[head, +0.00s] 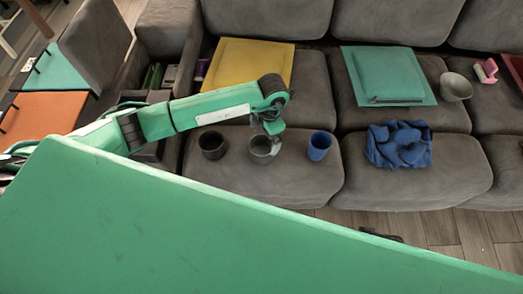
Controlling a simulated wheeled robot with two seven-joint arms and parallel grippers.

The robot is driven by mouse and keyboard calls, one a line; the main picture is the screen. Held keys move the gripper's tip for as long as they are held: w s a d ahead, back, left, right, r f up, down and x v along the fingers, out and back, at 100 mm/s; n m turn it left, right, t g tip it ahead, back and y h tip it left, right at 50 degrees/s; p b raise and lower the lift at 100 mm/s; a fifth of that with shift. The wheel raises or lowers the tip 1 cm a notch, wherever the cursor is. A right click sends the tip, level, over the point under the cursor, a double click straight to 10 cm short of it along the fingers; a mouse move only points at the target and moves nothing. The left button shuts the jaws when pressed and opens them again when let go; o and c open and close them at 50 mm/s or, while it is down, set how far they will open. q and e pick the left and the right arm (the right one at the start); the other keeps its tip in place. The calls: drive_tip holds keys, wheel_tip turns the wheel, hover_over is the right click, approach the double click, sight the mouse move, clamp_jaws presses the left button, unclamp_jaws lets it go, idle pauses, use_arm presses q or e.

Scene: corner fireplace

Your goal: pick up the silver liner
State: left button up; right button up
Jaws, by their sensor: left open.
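A grey, metallic-looking open cup (261,151), which fits the silver liner, stands upright on the front of the left sofa seat. It is between a dark cup (212,146) and a blue cup (319,146). My left gripper (270,131) points down at the cup's rim, at its upper right. It is open, and its fingers cover part of the rim. I cannot tell whether they touch it. A grey bowl (456,87) sits farther right on the sofa. My right gripper does not show clearly.
A yellow folder-like panel (245,65) and a teal one (388,75) lie on the sofa seats. A crumpled blue cloth (398,146) lies on the middle seat, and a pink item (486,70) at far right. A large green surface (190,230) fills the foreground.

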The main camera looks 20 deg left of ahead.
use_arm(q)
hover_over(262, 154)
wheel_tip(262, 154, down, 5)
drive_tip(key=shift+f, duration=0.15)
drive_tip(key=c, duration=1.3)
drive_tip(key=shift+c, duration=0.2)
